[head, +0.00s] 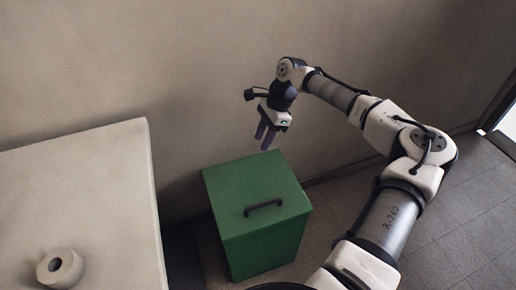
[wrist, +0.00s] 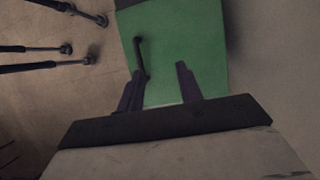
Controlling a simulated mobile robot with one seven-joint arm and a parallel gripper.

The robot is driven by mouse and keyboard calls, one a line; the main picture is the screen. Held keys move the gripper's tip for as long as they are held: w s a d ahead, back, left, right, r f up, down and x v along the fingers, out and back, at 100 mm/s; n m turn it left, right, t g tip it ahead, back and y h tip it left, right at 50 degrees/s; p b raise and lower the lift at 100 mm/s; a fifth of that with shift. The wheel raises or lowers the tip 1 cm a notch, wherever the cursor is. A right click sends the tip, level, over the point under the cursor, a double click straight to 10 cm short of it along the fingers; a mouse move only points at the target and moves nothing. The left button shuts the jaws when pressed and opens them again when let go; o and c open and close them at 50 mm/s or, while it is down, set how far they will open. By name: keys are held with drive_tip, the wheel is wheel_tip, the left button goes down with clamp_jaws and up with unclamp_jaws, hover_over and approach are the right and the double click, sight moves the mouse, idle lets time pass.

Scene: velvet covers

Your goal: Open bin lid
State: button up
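The green bin (head: 262,250) stands on the floor against the wall, with its flat green lid (head: 250,185) down. A dark bar handle (head: 263,207) is fixed on the lid towards its front edge. My gripper (head: 267,138) hangs above the back of the lid, fingers pointing down, apart from it and from the handle. In the wrist view the two purple fingers (wrist: 161,85) are spread with nothing between them. The lid (wrist: 190,40) fills the space beyond them, and the handle (wrist: 140,55) shows near the left finger.
A pale table or counter (head: 90,170) stands to the left of the bin, with a round pale object with a hole (head: 60,268) on it. The wall (head: 200,70) is close behind the bin. Tiled floor (head: 455,225) lies open to the right.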

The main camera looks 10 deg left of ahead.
drive_tip(key=shift+x, duration=2.55)
clamp_jaws()
drive_tip(key=c, duration=0.7)
unclamp_jaws()
drive_tip(key=o, duration=0.7)
drive_tip(key=v, duration=1.4)
drive_tip(key=shift+b, duration=0.4)
drive_tip(key=shift+a, duration=0.1)
